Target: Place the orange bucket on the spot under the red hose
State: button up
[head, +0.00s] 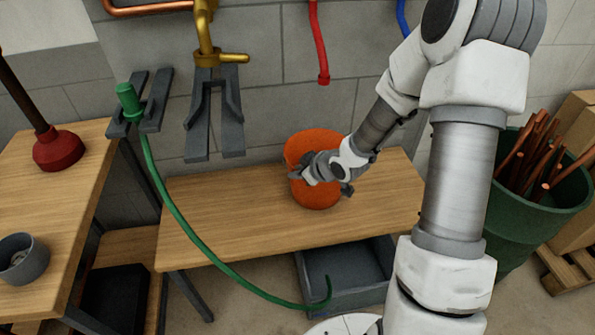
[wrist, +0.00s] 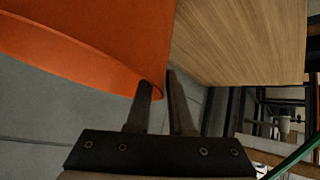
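The orange bucket (head: 315,198) stands upright on the wooden bench in the head view, seemingly resting on its top. The red hose (head: 320,45) hangs on the wall above; its open end is above the bucket in the picture. No marked spot shows beneath it. My gripper (head: 322,172) is at the bucket's near upper side and covers part of it. In the wrist view the bucket (wrist: 90,40) fills the upper left. My two fingers (wrist: 160,100) are close together, one on each side of its edge, seemingly pinching the wall. The exact contact is hidden.
The wooden bench (head: 225,215) has free room left of the bucket. A green hose (head: 190,230) curves in front of it. A grey tray (head: 345,270) sits below. A green bin (head: 520,200) with copper pipes stands right. A blue hose (head: 402,18) hangs behind my arm.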

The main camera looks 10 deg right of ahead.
jog(key=shift+o, duration=1)
jog(key=shift+r, duration=0.15)
jog(key=p+v, duration=0.5)
jog(key=v, duration=0.7)
jog(key=shift+p, duration=0.35)
